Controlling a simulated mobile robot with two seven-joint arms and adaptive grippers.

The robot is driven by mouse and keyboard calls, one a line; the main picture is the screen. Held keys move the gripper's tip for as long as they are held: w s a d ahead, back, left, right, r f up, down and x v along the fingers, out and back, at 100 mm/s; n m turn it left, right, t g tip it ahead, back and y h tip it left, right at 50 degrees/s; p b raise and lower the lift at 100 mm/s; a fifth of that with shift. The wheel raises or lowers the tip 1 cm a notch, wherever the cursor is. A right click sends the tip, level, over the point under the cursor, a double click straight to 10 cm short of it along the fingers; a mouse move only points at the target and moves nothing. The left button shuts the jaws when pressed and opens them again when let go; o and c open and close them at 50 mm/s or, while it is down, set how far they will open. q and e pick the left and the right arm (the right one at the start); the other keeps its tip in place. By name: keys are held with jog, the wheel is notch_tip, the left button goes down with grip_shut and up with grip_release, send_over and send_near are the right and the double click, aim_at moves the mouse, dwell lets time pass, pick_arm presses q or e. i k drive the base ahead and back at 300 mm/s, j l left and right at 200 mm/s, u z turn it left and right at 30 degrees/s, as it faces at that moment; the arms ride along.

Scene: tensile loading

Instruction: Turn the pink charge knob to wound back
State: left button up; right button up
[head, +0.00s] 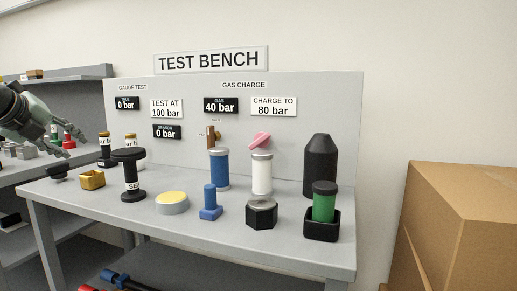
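The pink charge knob (260,140) is on the bench's back panel under the gas charge label, just above a white cylinder (262,174). Its bar is tilted, with the right end higher. The gas display (221,105) reads 40 bar, and the sign (274,106) beside it says charge to 80 bar. My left gripper (73,147) is at the far left, over the bench's left end, well apart from the knob. My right gripper is not in view.
Between my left gripper and the knob stand a black spool-shaped piece (129,174), a blue-banded cylinder (219,169) and a brown fitting (211,137). A tall black bottle (320,164) stands right of the knob. Cardboard boxes (465,215) are at the right.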

aim_at(261, 140)
jog(key=k+z, duration=0.35)
jog(key=k+l+z, duration=0.35)
jog(key=j+z, duration=0.7)
jog(key=z, duration=0.25)
jog(key=j, duration=1.5)
